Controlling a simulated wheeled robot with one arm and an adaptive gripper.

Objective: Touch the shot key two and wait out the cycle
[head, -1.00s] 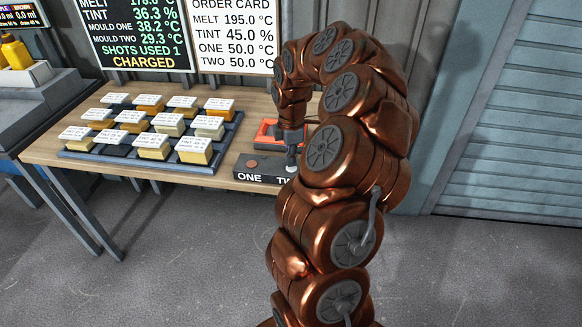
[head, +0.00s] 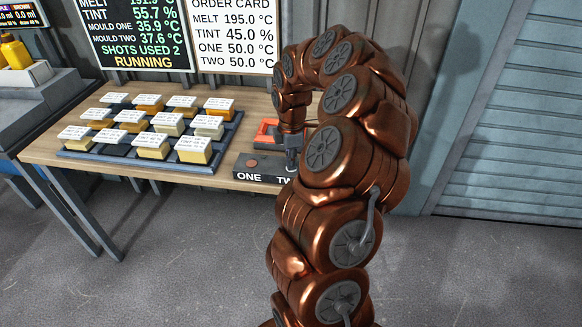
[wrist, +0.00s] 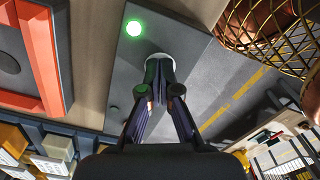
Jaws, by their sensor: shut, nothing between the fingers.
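The dark key box (head: 262,178) sits at the front edge of the wooden table. It bears the label ONE and a partly hidden label starting TW. A brownish round key (head: 252,163) is above ONE. My gripper (head: 291,166) is shut and empty, pointing down at the second key. In the wrist view its fingertips (wrist: 158,88) are over a pale round key (wrist: 158,58), mostly hidden by the fingers; I cannot tell whether they press it. A green lamp (wrist: 134,28) glows on the box. The dark screen (head: 135,37) reads SHOTS USED 2 and RUNNING, tint 55.7 %, mould one 35.9, mould two 37.6.
The order card (head: 234,35) reads melt 195.0, tint 45.0 %, one and two 50.0. A dark tray (head: 80,155) of several labelled sample blocks stands left of the box. An orange-rimmed item (head: 266,132) lies behind the box. Open floor lies in front.

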